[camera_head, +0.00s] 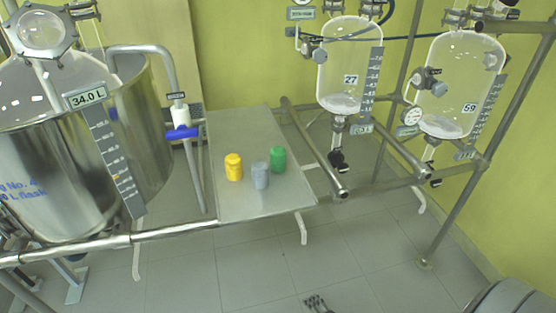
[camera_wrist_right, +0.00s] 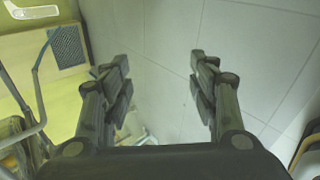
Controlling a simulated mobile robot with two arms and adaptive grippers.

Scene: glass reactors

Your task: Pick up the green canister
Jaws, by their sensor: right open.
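The green canister (camera_head: 278,160) stands upright on a grey metal table (camera_head: 240,130), near its right edge. A grey canister (camera_head: 260,176) is just in front and to the left of it. A yellow canister (camera_head: 233,168) is further left. A dark gripper, apparently my right one (camera_head: 318,303), shows at the bottom edge of the head view, low over the floor and well away from the canisters. In the right wrist view my right gripper (camera_wrist_right: 160,75) is open, with empty space and floor tiles between its fingers. My left gripper is not in view.
A large steel and glass reactor (camera_head: 50,160) stands at the left, with a pipe and blue valve (camera_head: 182,133) beside the table. Two glass vessels, one here (camera_head: 348,75) and one here (camera_head: 448,85), hang on a metal frame at the right. Floor in front is mostly clear.

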